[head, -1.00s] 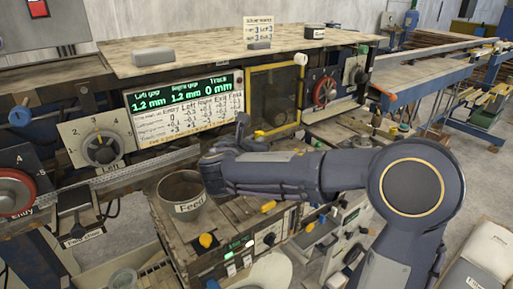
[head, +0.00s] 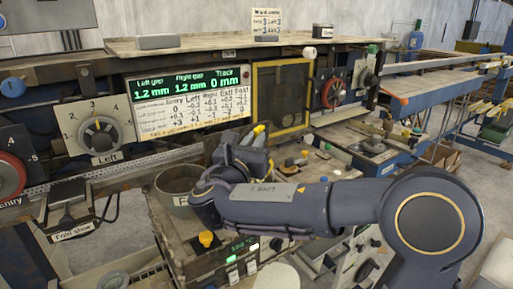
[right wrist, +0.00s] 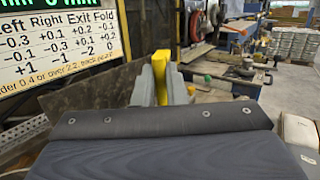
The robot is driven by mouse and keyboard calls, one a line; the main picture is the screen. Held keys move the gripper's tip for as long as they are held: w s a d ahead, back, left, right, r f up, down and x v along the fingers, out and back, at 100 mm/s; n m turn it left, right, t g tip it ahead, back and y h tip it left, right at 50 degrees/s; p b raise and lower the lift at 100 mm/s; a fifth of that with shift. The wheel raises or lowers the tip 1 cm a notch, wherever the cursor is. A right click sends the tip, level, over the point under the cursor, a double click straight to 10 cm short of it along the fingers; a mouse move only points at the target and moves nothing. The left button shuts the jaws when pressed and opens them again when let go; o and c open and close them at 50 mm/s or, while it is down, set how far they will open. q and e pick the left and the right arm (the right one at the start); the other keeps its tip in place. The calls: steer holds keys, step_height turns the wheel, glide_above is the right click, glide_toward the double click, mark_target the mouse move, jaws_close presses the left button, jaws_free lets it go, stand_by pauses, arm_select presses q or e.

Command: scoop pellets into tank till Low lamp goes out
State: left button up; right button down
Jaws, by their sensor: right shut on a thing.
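The grey tank marked Feed (head: 172,184) stands on the wooden-topped unit left of my right gripper, its label partly covered by my right arm. My right gripper (head: 252,140) is above and right of the tank, shut on a yellow piece that looks like the scoop's handle. In the right wrist view the yellow handle (right wrist: 160,75) stands upright between the fingers. The scoop's bowl and any load in it are hidden. A pale round tub (head: 278,279) is at the bottom edge; its contents cannot be made out. No Low lamp can be read. My left gripper is out of view.
A green temperature readout (head: 240,246) and a yellow knob (head: 207,239) sit on the unit's front. The gap display (head: 187,100) and the yellow-framed window (head: 281,95) are behind my gripper. A blue-railed conveyor (head: 440,85) runs off to the right.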

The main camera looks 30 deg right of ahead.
steer(key=a+t+h+b, duration=0.1)
steer(key=b, duration=0.2)
steer(key=s+a+f+n+t+h+b, duration=0.1)
steer(key=b, duration=0.2)
steer(key=a+f+t+h+b, duration=0.1)
steer(key=t+b, duration=0.1)
steer(key=b, duration=0.1)
steer(key=shift+s+f+n+b, duration=0.25)
steer(key=shift+s+n+b, duration=0.05)
stand_by(1.1)
stand_by(0.9)
stand_by(0.6)
